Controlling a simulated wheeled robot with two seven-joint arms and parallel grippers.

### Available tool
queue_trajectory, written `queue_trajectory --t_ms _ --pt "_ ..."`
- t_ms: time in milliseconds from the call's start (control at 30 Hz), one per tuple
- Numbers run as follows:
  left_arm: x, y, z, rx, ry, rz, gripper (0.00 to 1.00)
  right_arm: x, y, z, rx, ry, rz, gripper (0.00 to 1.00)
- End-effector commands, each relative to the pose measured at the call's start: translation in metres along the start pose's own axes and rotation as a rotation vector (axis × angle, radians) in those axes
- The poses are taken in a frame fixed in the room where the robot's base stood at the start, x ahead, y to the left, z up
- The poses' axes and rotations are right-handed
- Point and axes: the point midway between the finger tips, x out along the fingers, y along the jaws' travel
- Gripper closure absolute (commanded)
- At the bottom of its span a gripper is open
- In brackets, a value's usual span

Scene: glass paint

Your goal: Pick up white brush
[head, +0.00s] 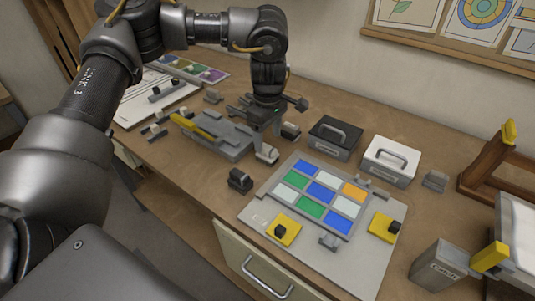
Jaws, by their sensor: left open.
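My left gripper (278,143) points down over the middle of the workbench, open, just right of a grey fixture with a yellow bar (195,126). No brush shows between its fingers. I cannot make out a white brush for certain. Small grey holders with pale and dark pieces (155,132) lie left of the fixture, and a similar one (166,90) lies on a white sheet. The gripper and wrist hide part of the bench behind them. My right gripper is not in view.
A panel of blue, green, white and orange panes (318,196) lies on a pale board with yellow clamps (283,229). A black box (333,138) and a white box (388,161) stand behind it. A grey bin (437,266) and wooden stand (492,170) are at right.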

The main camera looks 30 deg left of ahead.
Motion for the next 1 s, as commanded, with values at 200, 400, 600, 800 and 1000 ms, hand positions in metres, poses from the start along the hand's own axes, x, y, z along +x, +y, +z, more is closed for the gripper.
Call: queue_trajectory --t_ms 200,400,600,800,1000 --pt "0.026 -0.002 -0.001 0.001 0.001 -0.006 0.36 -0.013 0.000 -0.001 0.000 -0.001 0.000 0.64" --pt "0.049 -0.001 -0.001 0.000 0.001 -0.002 0.36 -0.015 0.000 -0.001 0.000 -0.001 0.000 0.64" --pt "0.052 -0.001 -0.001 0.000 0.001 -0.001 0.36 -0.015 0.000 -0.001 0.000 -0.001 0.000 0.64" --pt "0.051 -0.001 -0.001 0.000 0.001 -0.001 0.55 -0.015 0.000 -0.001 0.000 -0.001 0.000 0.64" --pt "0.051 -0.001 -0.001 0.000 0.001 -0.002 0.81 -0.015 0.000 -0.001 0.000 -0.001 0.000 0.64"
